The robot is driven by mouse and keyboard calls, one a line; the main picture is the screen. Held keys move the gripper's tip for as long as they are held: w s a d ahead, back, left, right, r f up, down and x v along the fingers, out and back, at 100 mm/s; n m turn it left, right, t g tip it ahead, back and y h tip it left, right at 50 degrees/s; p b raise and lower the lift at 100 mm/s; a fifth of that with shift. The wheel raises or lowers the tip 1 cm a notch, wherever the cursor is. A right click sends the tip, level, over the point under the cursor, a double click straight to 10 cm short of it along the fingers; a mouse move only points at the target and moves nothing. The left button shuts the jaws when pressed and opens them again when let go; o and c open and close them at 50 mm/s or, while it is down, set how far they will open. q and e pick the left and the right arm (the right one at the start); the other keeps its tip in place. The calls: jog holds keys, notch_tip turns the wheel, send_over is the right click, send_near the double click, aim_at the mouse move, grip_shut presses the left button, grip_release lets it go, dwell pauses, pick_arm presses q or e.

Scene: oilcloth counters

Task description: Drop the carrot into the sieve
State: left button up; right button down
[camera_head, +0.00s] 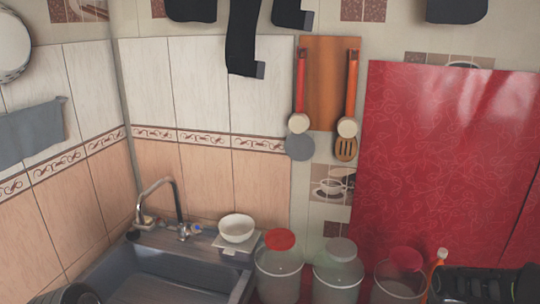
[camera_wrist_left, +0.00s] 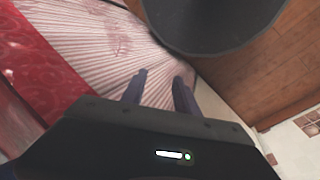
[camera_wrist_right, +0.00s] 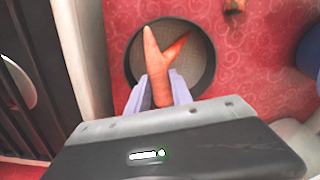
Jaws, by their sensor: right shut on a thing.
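In the right wrist view, my right gripper (camera_wrist_right: 161,92) is shut on the carrot (camera_wrist_right: 158,68), which is orange and points away from the fingers. A round sieve (camera_wrist_right: 129,70) with a dark rim and a mesh bottom lies beyond and below the carrot. The carrot overlaps the sieve in this view. A second pointed orange shape shows beside the carrot, and I cannot tell whether it is part of it. My left gripper (camera_wrist_left: 160,84) is open and empty, above a striped cloth surface. I cannot make out the sieve in the head view.
Red patterned oilcloth (camera_wrist_right: 240,75) surrounds the sieve. In the head view, a sink (camera_head: 165,285) with a tap and a white bowl (camera_head: 237,229) are at left. Several clear lidded containers (camera_head: 338,272) stand along the bottom. A dark round object (camera_wrist_left: 210,30) is close to my left gripper.

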jog(key=shift+f+b, duration=0.75)
jog(key=shift+f, duration=0.85)
jog(key=c, duration=1.1)
grip_release()
jog(key=shift+o, duration=0.2)
jog(key=shift+r, duration=0.15)
notch_tip(320, 180, up, 8)
jog(key=shift+f+b, duration=0.2)
jog(key=shift+b, duration=0.3)
